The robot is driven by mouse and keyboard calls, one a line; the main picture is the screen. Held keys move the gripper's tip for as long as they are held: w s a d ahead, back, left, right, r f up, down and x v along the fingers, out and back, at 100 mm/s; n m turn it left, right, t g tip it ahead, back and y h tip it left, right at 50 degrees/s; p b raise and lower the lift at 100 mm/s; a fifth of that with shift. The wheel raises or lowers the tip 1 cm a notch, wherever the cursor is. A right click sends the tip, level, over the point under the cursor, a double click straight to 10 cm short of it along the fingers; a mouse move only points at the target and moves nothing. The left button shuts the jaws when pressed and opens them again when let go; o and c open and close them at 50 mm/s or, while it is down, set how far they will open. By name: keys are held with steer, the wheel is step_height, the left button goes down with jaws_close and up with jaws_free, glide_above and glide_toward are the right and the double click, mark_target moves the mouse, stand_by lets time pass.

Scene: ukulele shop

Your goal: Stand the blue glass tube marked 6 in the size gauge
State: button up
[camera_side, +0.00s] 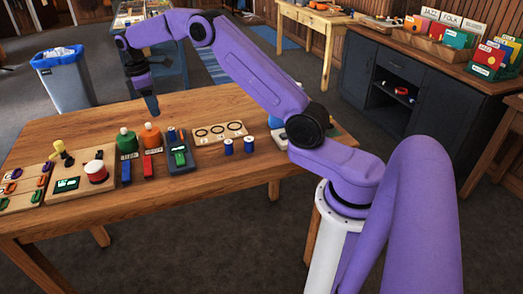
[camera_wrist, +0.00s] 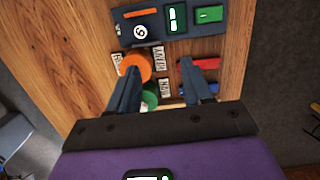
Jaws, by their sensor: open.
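Two short blue cylinders stand upright on the table in the side view, a left one (camera_side: 228,147) and a right one (camera_side: 248,145). They look like the blue glass tubes, but I cannot read any number on them. Beside them lies a wooden board with several dark rings (camera_side: 218,132), which looks like the size gauge. In the wrist view my gripper (camera_wrist: 160,70) is open, with nothing held. The tubes and board are out of that view.
A board with a red knob (camera_side: 96,171) is farther left. The table's front strip is clear.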

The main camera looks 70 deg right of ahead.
steer(key=s+a+r+n+t, duration=0.1)
steer(key=s+a+r, duration=0.2)
steer(key=s+a, duration=0.6)
steer(key=s+a+r+n, duration=0.1)
steer(key=s+a+r, duration=0.2)
steer(key=s+a, duration=0.6)
steer(key=s+d+f, duration=0.1)
steer(key=s+d, duration=0.1)
steer(key=s, duration=1.1)
steer(key=s+d+f+n+y, duration=0.1)
steer(key=s+d+f, duration=0.1)
steer(key=s, duration=1.2)
steer(key=shift+d+f+y, duration=0.3)
steer(key=shift+d, duration=0.55)
